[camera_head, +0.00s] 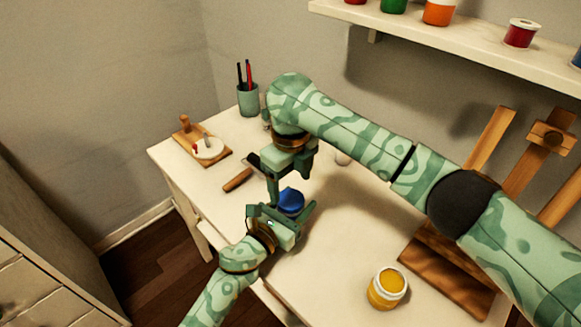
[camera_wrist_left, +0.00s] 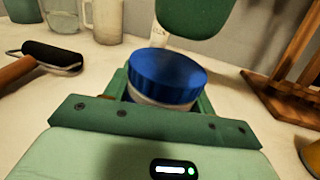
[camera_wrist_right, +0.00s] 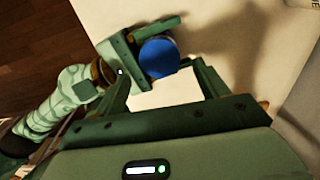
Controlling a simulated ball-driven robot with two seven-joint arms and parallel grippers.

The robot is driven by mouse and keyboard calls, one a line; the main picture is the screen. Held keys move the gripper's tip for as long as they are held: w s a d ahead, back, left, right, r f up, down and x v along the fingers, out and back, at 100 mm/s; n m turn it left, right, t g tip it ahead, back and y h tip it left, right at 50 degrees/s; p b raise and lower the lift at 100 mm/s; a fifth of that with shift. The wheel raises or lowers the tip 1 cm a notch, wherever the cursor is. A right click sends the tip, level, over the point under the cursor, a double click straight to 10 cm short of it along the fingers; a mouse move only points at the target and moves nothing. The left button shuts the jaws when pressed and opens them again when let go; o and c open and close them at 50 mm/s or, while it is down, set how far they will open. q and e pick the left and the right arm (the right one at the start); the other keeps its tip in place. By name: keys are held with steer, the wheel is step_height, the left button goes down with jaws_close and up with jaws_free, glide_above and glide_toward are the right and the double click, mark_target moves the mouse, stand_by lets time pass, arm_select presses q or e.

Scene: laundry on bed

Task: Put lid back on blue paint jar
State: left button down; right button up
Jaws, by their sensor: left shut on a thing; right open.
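My left gripper (camera_head: 283,222) is shut on the blue paint jar (camera_wrist_left: 150,99), whose pale upper part shows between the fingers in the left wrist view. The ridged blue lid (camera_wrist_left: 168,74) sits on top of the jar, looking nearly level; I cannot tell if it is fully seated. The lid also shows in the head view (camera_head: 291,201) and the right wrist view (camera_wrist_right: 159,58). My right gripper (camera_wrist_right: 163,82) is open, with its fingers spread above the lid and nothing between them. The jar's lower part is hidden by my left gripper.
A roller (camera_head: 239,179), a wooden board (camera_head: 205,149) and a brush cup (camera_head: 248,99) lie to the left and back. A shelf (camera_head: 450,42) hangs above.

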mark_target(291, 198)
steer(key=shift+f, duration=1.9)
steer(key=c, duration=1)
steer(key=shift+c, duration=0.2)
steer(key=m, duration=0.5)
steer(key=shift+d, duration=0.1)
steer(key=m, duration=1.2)
steer(key=shift+m, duration=0.4)
steer(key=m, duration=0.6)
